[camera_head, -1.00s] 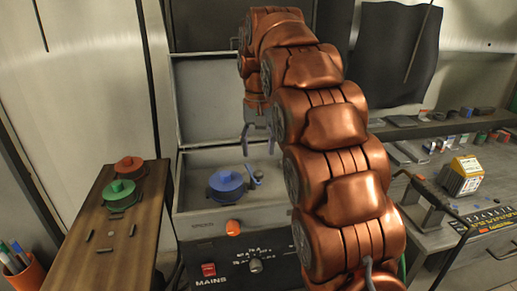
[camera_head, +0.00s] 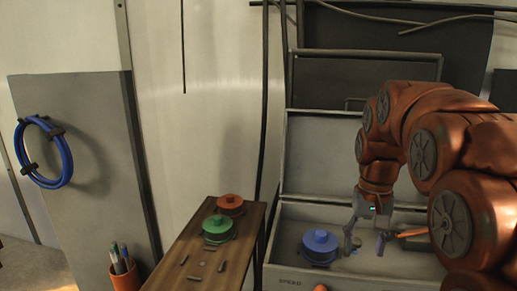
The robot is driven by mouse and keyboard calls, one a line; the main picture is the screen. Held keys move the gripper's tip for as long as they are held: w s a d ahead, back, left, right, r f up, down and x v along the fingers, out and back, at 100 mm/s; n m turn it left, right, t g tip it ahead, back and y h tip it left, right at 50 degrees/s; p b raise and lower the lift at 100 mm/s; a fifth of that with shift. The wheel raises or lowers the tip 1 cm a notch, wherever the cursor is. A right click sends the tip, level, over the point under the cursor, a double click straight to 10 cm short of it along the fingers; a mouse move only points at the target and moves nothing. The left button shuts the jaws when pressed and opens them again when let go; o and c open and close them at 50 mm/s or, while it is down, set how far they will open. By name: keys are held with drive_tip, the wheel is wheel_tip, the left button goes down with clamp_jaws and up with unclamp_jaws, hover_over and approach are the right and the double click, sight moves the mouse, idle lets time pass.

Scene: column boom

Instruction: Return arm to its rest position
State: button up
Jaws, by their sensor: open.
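My copper-coloured arm reaches in from the right side of the picture and bends down over the grey open case. My gripper (camera_head: 366,240) hangs at its end, pointing down, with its fingers apart and nothing seen between them. It is just right of a blue lidded pot (camera_head: 319,247) in the case, apart from it as far as I can tell. Part of the case's right side is hidden behind my arm.
A wooden bench (camera_head: 196,272) at the left of the case (camera_head: 301,214) holds a green pot (camera_head: 217,229), a red pot (camera_head: 231,205) and several small dark pieces. An orange pen cup (camera_head: 124,274) stands lower left. A blue cable coil (camera_head: 46,152) hangs on a grey panel.

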drive_tip(key=s+a+f+n+p, duration=0.1)
drive_tip(key=s+f, duration=0.2)
drive_tip(key=s, duration=0.6)
drive_tip(key=s+a+f+p, duration=0.1)
drive_tip(key=s+a+f, duration=0.1)
drive_tip(key=s, duration=0.7)
drive_tip(key=s+a+f+n+g+p, duration=0.1)
drive_tip(key=s+f, duration=0.3)
drive_tip(key=s, duration=0.4)
drive_tip(key=shift+s+a+n, duration=0.2)
drive_tip(key=shift+s+n, duration=0.1)
drive_tip(key=shift+s, duration=0.1)
